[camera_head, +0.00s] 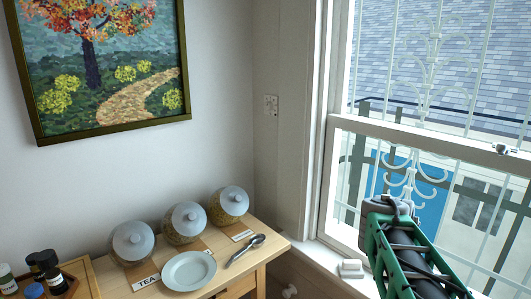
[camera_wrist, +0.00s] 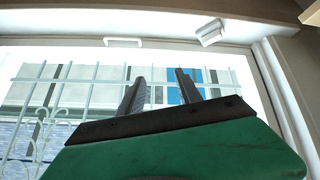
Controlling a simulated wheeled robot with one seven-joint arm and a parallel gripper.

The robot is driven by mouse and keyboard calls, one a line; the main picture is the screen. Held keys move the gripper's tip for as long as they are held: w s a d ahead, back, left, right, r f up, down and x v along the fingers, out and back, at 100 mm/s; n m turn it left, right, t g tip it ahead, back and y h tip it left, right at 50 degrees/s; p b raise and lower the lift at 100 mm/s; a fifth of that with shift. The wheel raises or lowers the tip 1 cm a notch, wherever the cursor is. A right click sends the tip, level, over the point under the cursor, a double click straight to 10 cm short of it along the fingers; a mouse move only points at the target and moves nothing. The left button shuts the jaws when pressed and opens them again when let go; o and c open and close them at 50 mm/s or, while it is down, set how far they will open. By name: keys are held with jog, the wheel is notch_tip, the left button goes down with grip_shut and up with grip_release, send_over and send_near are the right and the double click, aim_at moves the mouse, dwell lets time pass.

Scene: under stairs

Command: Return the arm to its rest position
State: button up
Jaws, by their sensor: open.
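My gripper (camera_wrist: 161,78) is in the wrist view, with two dark fingers standing apart and nothing between them. Behind the fingers are the window and its pale bars. In the head view my green and black arm (camera_head: 412,250) is at the lower right, raised in front of the window. The fingers cannot be made out clearly in that view.
A wooden table (camera_head: 240,266) at lower left bears several lidded jars, a pale plate (camera_head: 189,271) and a spoon (camera_head: 245,250). The window (camera_head: 440,150) is close to my arm on the right. A small white block (camera_head: 350,268) is on the sill. A painting (camera_head: 100,65) hangs on the left wall.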

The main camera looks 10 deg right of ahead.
jog(key=s+a+f+n+g+y, duration=0.15)
jog(key=s+a+f, duration=0.25)
jog(key=a, duration=0.4)
jog(key=s+a+f+n+y, duration=0.25)
jog(key=s+a+f, duration=0.2)
jog(key=a, duration=0.25)
jog(key=s+a+f+n+g+y, duration=0.1)
jog(key=s+a+f+n+y, duration=0.15)
jog(key=s+a, duration=0.4)
jog(key=w+a+r+n+t, duration=0.1)
jog(key=w+a+r+n, duration=0.1)
jog(key=a, duration=0.4)
jog(key=shift+a+r+t, duration=0.35)
jog(key=shift+a, duration=0.05)
